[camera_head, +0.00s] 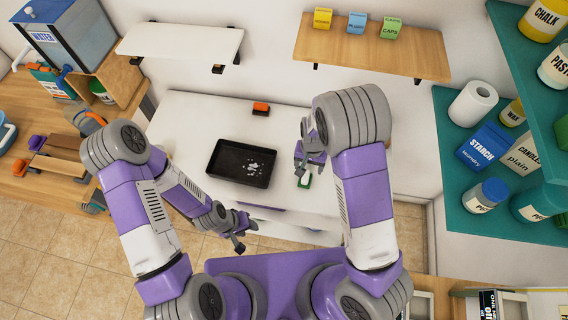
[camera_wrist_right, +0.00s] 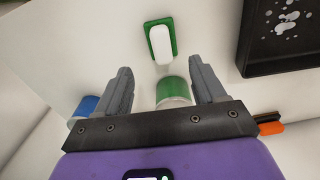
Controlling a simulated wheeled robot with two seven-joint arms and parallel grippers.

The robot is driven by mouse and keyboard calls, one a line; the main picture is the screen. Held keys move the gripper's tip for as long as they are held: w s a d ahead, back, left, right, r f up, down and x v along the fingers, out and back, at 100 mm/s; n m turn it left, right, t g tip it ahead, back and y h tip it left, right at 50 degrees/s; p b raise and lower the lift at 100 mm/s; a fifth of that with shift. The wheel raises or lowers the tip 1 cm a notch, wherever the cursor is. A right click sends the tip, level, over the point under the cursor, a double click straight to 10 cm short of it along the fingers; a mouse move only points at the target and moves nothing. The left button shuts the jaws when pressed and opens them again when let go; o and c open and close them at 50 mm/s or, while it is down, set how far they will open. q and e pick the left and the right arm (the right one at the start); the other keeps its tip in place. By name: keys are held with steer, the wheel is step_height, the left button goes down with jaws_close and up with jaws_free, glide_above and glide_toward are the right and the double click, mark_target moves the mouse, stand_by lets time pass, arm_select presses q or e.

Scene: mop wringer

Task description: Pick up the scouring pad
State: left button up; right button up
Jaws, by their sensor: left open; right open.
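A flat green piece with a white rounded block on it (camera_wrist_right: 160,42) looks like the scouring pad. It lies on the white surface, ahead of my right gripper in the right wrist view. In the head view its green part (camera_head: 304,182) shows just below the right gripper (camera_head: 308,162). The right gripper is open; its fingers (camera_wrist_right: 160,90) are spread, with nothing clamped between them. A green-topped white item (camera_wrist_right: 173,92) shows behind the gap between the fingers, partly hidden by the gripper. My left gripper (camera_head: 240,233) is open and empty near the counter's front edge.
A black tray (camera_head: 217,178) with white spots stands left of the right gripper. An orange and dark item (camera_head: 261,108) lies at the back of the white counter (camera_head: 190,115). A blue item (camera_wrist_right: 85,106) is beside the right gripper. Shelves hang above and at right.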

mark_target(306, 175)
steer(key=shift+o, duration=0.3)
steer(key=f, duration=0.7)
steer(key=shift+s+a+f, duration=0.2)
steer(key=shift+s+a, duration=0.15)
steer(key=shift+c, duration=0.2)
steer(key=c, duration=1.1)
step_height(306, 175, up, 10)
steer(key=shift+r, duration=0.1)
